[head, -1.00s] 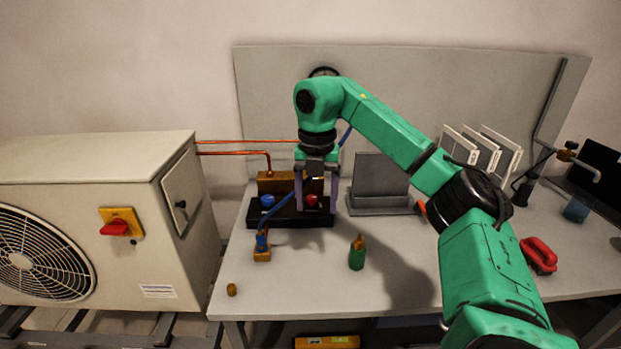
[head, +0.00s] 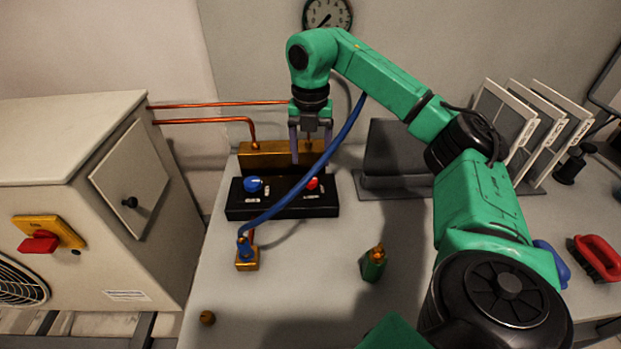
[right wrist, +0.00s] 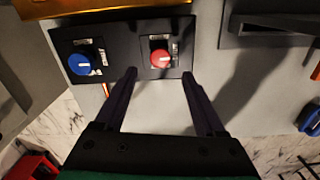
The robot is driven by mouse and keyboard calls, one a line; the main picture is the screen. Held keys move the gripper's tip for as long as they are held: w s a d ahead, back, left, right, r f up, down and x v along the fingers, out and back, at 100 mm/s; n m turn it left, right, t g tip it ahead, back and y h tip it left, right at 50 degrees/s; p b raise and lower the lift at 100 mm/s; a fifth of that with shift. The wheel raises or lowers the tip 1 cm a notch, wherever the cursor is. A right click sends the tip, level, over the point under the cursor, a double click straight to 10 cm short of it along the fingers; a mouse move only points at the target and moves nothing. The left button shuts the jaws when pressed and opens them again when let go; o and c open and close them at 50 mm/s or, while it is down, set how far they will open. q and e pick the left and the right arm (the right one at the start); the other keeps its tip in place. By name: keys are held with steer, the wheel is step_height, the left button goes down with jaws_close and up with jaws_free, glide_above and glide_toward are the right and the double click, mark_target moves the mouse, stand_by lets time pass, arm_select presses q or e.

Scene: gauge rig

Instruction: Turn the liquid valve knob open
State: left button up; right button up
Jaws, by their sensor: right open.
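A black valve block (head: 280,208) on the table carries a blue knob (head: 254,184) at left and a red knob (head: 312,183) at right. Both also show in the right wrist view, the blue knob (right wrist: 80,64) and the red knob (right wrist: 161,57), each with a white mark lying roughly sideways. The small labels beside them are too blurred to read, so I cannot tell which is the liquid one. My right gripper (head: 311,155) is open and empty, raised above the block. In the right wrist view its fingertips (right wrist: 159,74) straddle the red knob's line, apart from it. My left gripper is out of view.
A blue hose (head: 325,160) arches in front of the block to a brass fitting (head: 247,260). A brass bar (head: 268,160) is behind, and a grey stand (head: 397,185) is at right.

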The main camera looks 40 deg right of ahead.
mark_target(311, 179)
steer(key=f, duration=0.6)
steer(key=shift+w+d, duration=0.1)
steer(key=shift+d, duration=0.1)
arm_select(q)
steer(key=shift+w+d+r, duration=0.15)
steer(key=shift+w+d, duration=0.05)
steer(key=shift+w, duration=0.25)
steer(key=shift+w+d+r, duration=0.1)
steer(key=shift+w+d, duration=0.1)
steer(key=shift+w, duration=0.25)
arm_select(e)
steer(key=shift+f, duration=0.5)
jaws_close()
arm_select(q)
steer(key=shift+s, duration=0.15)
